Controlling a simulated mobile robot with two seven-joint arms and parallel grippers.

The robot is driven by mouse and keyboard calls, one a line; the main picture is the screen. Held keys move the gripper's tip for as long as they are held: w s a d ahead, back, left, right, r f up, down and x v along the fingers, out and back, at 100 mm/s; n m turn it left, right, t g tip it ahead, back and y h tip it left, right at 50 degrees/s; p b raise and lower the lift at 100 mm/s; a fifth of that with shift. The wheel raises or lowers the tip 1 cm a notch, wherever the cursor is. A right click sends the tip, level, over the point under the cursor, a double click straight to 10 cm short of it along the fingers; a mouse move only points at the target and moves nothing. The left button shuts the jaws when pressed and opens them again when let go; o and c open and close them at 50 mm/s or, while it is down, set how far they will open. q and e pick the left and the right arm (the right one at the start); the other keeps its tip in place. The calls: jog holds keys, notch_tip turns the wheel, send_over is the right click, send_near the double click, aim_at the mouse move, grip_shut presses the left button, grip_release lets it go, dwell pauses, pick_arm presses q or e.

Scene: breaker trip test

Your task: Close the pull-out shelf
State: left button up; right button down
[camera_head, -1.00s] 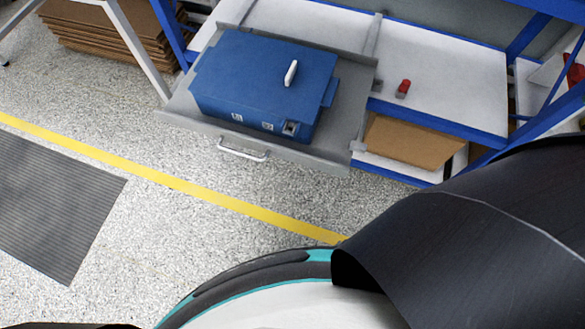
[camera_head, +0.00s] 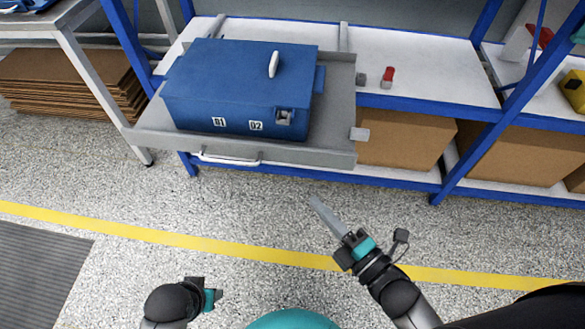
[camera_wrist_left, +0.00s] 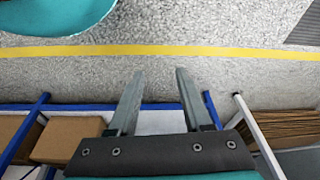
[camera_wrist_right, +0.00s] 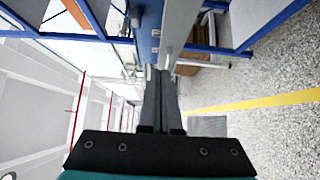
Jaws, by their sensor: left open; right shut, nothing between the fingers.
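The grey pull-out shelf (camera_head: 340,125) sticks out from the blue-framed bench in the head view. A blue box (camera_head: 235,85) with a white lever on top and labels 01 and 02 stands on it. The shelf's pale bar handle (camera_head: 228,158) is on its front edge. My right gripper (camera_head: 315,202) is shut and empty, in front of and right of the handle, apart from the shelf. In the right wrist view its closed fingers (camera_wrist_right: 160,72) point towards the box and shelf. My left gripper (camera_wrist_left: 161,73) is open and empty; in the head view it is low, its fingers hardly visible.
A small red item (camera_head: 387,77) lies on the white bench surface (camera_head: 430,75). Cardboard boxes (camera_head: 405,140) sit on the lower level. Stacked cardboard (camera_head: 70,85) lies under a table at left. The speckled floor with a yellow line (camera_head: 180,238) is clear before the shelf.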

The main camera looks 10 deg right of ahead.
pick_arm(q)
notch_tip(320, 180, up, 8)
jog(key=w+t+b, duration=0.1)
jog(key=w+b, duration=0.1)
jog(key=b, duration=0.1)
jog(key=shift+f, duration=0.2)
pick_arm(e)
jog(key=shift+w+d+x, duration=0.2)
jog(key=shift+d+x, duration=0.25)
jog(key=shift+x, duration=1.6)
jog(key=shift+w+d+x, duration=0.25)
jog(key=shift+d+x, duration=0.15)
jog(key=shift+x, duration=1.7)
jog(key=shift+w+d+x, duration=0.2)
jog(key=shift+d+x, duration=0.25)
jog(key=shift+x, duration=1.6)
pick_arm(q)
jog(key=shift+d, duration=0.1)
